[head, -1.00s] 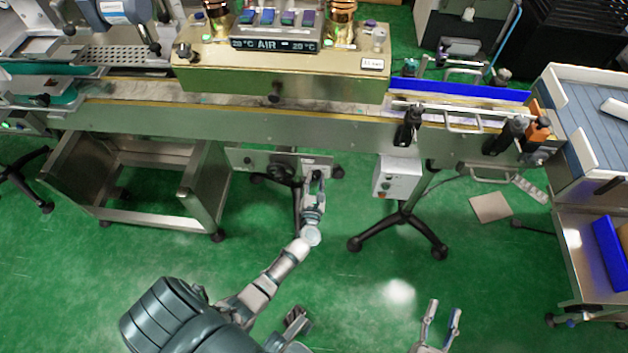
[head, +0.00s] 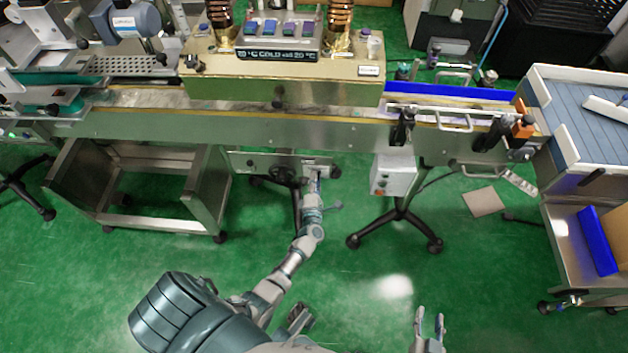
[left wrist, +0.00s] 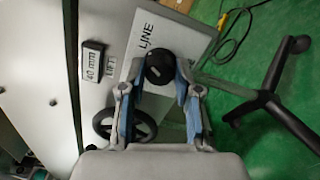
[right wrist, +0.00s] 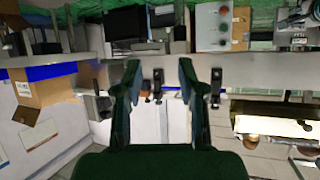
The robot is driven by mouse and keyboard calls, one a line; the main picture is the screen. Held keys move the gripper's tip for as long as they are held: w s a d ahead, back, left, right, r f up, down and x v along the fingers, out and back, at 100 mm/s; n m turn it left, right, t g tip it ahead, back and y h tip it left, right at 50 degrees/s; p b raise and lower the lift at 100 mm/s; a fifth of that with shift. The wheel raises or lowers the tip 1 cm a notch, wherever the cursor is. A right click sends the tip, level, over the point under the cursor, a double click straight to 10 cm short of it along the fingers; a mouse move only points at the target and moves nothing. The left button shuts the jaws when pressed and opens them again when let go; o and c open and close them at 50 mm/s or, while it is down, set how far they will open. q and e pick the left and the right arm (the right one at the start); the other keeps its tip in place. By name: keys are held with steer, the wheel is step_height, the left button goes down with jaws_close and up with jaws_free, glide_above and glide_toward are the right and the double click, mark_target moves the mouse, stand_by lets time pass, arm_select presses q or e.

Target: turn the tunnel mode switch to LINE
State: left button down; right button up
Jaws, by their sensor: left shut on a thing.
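The tunnel mode switch is a round black knob (left wrist: 158,68) with a small light mark, on a pale plate labelled LINE (left wrist: 147,36) in the left wrist view. My left gripper (left wrist: 160,80) is shut on this knob, a blue-padded finger at each side. In the head view my left gripper (head: 317,172) is at the right end of the panel (head: 240,160) under the conveyor, and it hides the knob there. My right gripper (head: 430,322) is open and empty, low over the floor at the right. Its spread fingers show in the right wrist view (right wrist: 161,75).
A black handwheel (left wrist: 125,122) and a 40 mm display (left wrist: 93,60) sit beside the knob on the panel. A grey control box (head: 394,175) on a black-footed stand is to the right of my left gripper. The green floor (head: 400,270) in front is mostly clear.

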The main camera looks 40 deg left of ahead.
arm_select(q)
steer(key=shift+s+d+f+m+p, duration=0.1)
steer(key=shift+f+m+p, duration=0.05)
steer(key=shift+m, duration=0.5)
steer(key=shift+d+f+m+p, duration=0.1)
steer(key=shift+f+m+p, duration=0.05)
steer(key=shift+m, duration=0.5)
arm_select(e)
steer(key=shift+s+d+f+g, duration=0.2)
steer(key=shift+s+f+g, duration=0.2)
steer(key=shift+s+f, duration=0.1)
steer(key=shift+s+d+f+g, duration=0.2)
steer(key=shift+s+f+g, duration=0.2)
steer(key=shift+s, duration=0.05)
arm_select(q)
steer(key=shift+f, duration=0.1)
arm_select(e)
steer(key=shift+f, duration=0.1)
arm_select(q)
steer(key=c, duration=0.8)
jaws_free()
arm_select(e)
steer(key=shift+w, duration=0.1)
arm_select(q)
steer(key=shift+r, duration=0.2)
arm_select(e)
steer(key=shift+d, duration=0.1)
